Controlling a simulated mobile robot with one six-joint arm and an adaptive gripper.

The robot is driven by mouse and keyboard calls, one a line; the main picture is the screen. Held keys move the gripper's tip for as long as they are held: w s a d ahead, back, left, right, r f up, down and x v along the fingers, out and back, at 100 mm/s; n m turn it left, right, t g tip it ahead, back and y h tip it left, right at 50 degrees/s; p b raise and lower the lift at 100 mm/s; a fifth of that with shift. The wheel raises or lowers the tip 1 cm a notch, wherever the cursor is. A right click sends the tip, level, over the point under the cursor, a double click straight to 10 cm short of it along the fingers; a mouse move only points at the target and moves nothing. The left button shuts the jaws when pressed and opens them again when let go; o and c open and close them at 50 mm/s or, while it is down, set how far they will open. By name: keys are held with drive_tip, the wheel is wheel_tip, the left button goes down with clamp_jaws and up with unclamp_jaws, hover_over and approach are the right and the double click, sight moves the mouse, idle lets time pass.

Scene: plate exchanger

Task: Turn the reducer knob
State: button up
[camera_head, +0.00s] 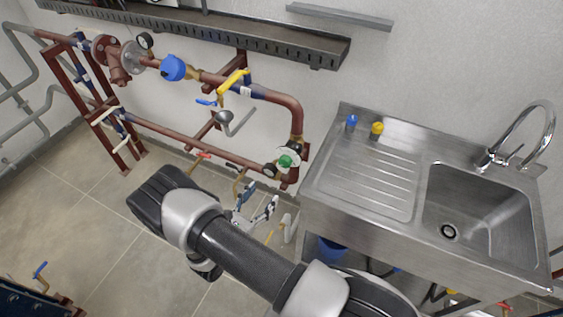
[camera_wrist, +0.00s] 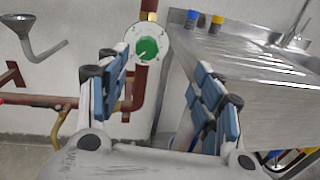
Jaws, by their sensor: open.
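A green round knob (camera_head: 285,161) sits on a white disc on the red-brown pipe, just left of the sink cabinet; I take it as the reducer knob. It also shows in the wrist view (camera_wrist: 147,48), upper middle, facing me. My gripper (camera_head: 258,210) is below and left of the knob in the head view. In the wrist view my gripper (camera_wrist: 160,88) has its two blue-padded fingers spread wide, with nothing between them. The knob appears beyond the fingertips, nearer the left finger, which overlaps the disc's edge. They look apart from it.
A steel sink (camera_head: 470,205) stands right of the knob, its side close to my right finger in the wrist view. Blue (camera_head: 351,122) and yellow (camera_head: 377,129) caps sit on it. A grey funnel (camera_head: 224,117) and a red-handled valve (camera_head: 197,155) are left of the knob.

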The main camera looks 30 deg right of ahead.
wheel_tip(320, 180, down, 3)
drive_tip(key=n+t, duration=0.1)
drive_tip(key=n, duration=0.1)
drive_tip(key=b, duration=0.2)
approach(284, 164)
drive_tip(key=shift+t+y, duration=0.3)
drive_tip(key=shift+y, duration=0.1)
drive_tip(key=x, duration=0.9)
drive_tip(key=shift+s+d+r, duration=0.1)
drive_tip(key=shift+s, duration=0.1)
drive_tip(key=c, duration=1.1)
drive_tip(key=shift+o, duration=0.2)
